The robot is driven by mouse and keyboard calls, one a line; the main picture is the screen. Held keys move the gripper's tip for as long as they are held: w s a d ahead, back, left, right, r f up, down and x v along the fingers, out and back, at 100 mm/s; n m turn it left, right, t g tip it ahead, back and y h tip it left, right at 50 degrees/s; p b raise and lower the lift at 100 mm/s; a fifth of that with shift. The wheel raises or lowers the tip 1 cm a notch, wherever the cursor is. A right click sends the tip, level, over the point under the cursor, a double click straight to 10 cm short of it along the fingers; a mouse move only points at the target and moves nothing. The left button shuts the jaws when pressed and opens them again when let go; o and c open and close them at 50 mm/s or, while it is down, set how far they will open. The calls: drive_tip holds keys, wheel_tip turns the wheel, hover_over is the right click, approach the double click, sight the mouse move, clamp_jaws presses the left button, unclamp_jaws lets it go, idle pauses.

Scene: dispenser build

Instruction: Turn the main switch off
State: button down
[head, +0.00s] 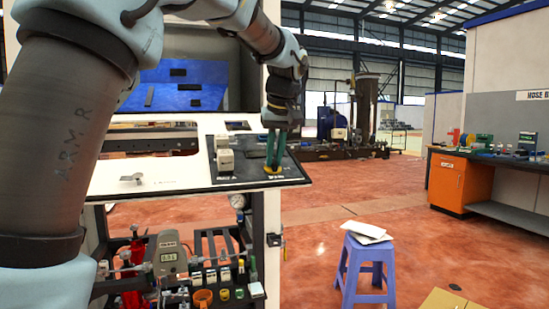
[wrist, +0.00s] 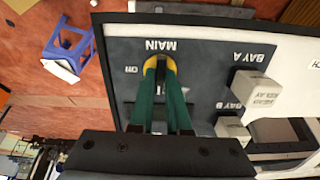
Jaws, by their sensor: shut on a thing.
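The main switch is a dark knob on a yellow ring (head: 273,170) near the right end of the dark panel. In the wrist view its yellow ring (wrist: 171,64) lies beside the upside-down word MAIN, with ON to its left. My gripper (head: 273,160) points down at the switch, and its green fingers are shut on the knob. In the wrist view the fingers (wrist: 161,73) stand on either side of the dark knob, hiding much of it. The knob's exact angle is hard to tell.
Two pale relay blocks, at BAY A (wrist: 258,92) and BAY B (wrist: 232,127), stand on the panel close to the switch. A small metal piece (head: 131,178) lies on the white top. A blue stool (head: 364,268) with papers stands on the red floor at right.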

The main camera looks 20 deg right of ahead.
drive_tip(key=shift+n, duration=0.4)
drive_tip(key=c, duration=0.9)
unclamp_jaws()
drive_tip(key=v, duration=1)
drive_tip(key=shift+s+r+b, duration=0.2)
drive_tip(key=shift+r+b, duration=0.15)
